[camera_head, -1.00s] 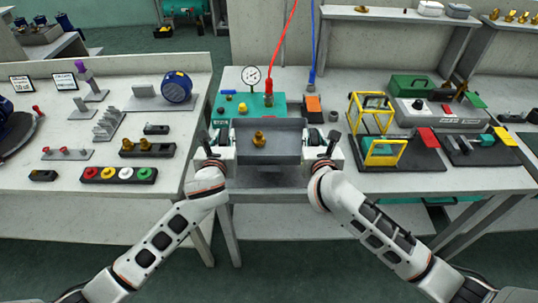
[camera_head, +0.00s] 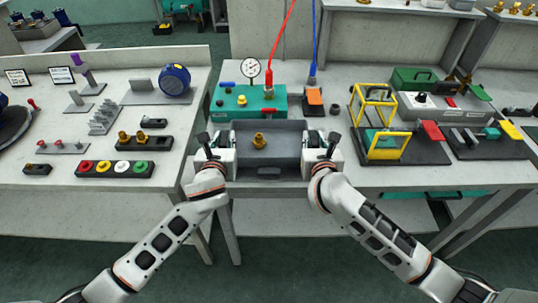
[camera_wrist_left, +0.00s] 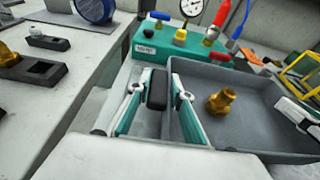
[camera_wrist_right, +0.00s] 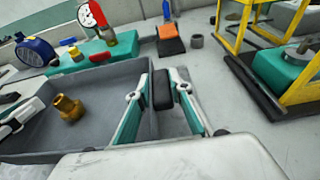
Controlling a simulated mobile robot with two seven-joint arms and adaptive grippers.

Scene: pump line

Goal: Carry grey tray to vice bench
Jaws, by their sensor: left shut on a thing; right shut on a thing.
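The tray looks level. Whether it touches the bench top cannot be told.
A teal block with a gauge (camera_head: 250,100) stands just behind the tray. A yellow frame fixture (camera_head: 377,117) stands to the right. On the left bench (camera_head: 95,194) are a blue round part (camera_head: 174,78) and a button strip (camera_head: 115,169). A gap separates the two benches.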

